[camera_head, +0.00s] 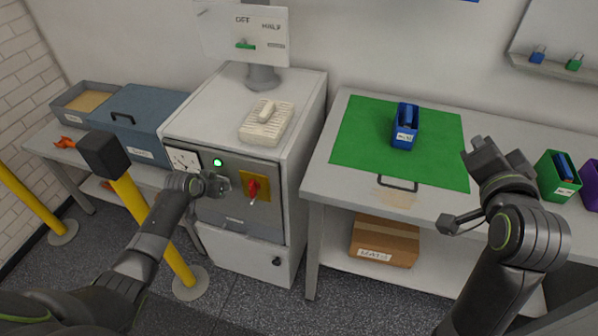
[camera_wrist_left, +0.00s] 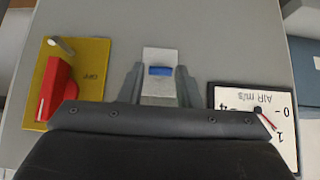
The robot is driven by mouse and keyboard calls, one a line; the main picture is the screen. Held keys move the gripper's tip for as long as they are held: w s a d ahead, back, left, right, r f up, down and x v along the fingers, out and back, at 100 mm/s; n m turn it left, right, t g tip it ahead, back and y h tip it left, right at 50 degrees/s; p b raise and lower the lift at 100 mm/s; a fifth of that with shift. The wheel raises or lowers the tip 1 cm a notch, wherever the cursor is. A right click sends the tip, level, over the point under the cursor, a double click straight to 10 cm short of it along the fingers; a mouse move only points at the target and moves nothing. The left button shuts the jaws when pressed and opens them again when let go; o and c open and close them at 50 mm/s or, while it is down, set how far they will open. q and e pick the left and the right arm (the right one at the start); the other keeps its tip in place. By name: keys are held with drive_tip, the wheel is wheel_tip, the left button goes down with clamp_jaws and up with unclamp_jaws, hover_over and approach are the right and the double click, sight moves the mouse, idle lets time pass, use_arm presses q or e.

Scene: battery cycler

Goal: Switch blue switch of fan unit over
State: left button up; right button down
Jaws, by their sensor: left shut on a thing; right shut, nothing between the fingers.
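The fan unit is a grey cabinet front (camera_head: 237,213) with a lit green lamp (camera_head: 217,162). Its blue switch (camera_wrist_left: 160,71) sits on a small white plate (camera_wrist_left: 159,54) in the left wrist view, between the left fingers. In the head view the left gripper hides the switch. My left gripper (camera_head: 221,184) is at the panel between the dial gauge and the red knob, shut on the blue switch. My right gripper (camera_head: 497,162) is shut and empty above the right table's front area.
A red knob (camera_head: 254,188) on a yellow plate is right of the left gripper; an air gauge (camera_head: 184,160) is left. Yellow posts (camera_head: 168,237) stand before the bench. The right table has a green mat (camera_head: 360,150) with a blue holder (camera_head: 404,127).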

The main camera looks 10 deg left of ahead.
idle(0.5)
use_arm(q)
drive_tip(key=o, duration=0.9)
drive_tip(key=shift+r, duration=0.1)
drive_tip(key=v, duration=1.1)
drive_tip(key=shift+s+r, duration=0.2)
drive_tip(key=shift+r, duration=0.15)
drive_tip(key=shift+f, duration=0.1)
